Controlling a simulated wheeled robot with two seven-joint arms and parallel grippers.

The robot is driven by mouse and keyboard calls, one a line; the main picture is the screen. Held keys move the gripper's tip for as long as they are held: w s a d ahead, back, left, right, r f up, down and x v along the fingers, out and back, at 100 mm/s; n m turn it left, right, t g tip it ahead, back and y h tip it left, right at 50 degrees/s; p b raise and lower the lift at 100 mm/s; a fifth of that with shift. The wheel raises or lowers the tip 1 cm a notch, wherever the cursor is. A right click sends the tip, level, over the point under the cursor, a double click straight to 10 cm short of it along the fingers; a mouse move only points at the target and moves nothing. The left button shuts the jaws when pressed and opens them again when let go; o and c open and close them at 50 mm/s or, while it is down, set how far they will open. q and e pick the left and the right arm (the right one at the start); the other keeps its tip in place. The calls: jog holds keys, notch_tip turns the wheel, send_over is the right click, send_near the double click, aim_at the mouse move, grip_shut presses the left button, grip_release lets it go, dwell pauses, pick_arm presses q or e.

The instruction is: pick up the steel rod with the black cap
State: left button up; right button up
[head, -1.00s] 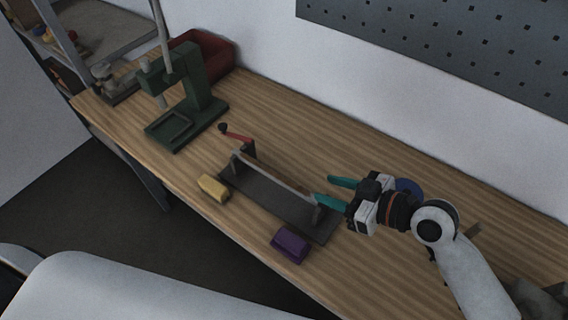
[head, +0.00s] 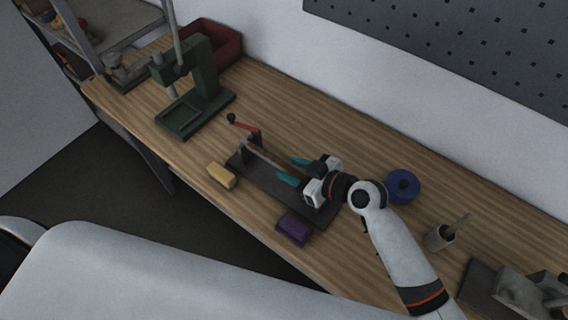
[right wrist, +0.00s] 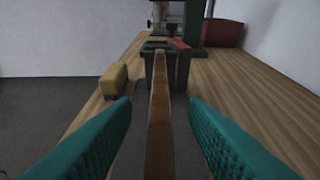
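A long thin rod (head: 264,156) lies level across a dark two-post stand (head: 262,182) on the bench. In the right wrist view the rod (right wrist: 160,115) runs straight away from me and looks brownish-grey. I cannot make out a black cap on it. My right gripper (head: 291,171) is at the near right part of the stand. In the right wrist view its teal fingers (right wrist: 160,125) are open, one on each side of the rod, with a gap on both sides. My left gripper is not in view.
A red lever with a black knob (head: 231,118) is at the stand's far end. A yellow block (head: 221,176) and a purple block (head: 293,229) lie along its front. A green press (head: 200,85), red bin (head: 228,42), blue disc (head: 403,184) and cup with a stick (head: 437,239) stand around.

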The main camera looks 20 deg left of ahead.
jog(key=shift+r, duration=0.1)
grip_shut()
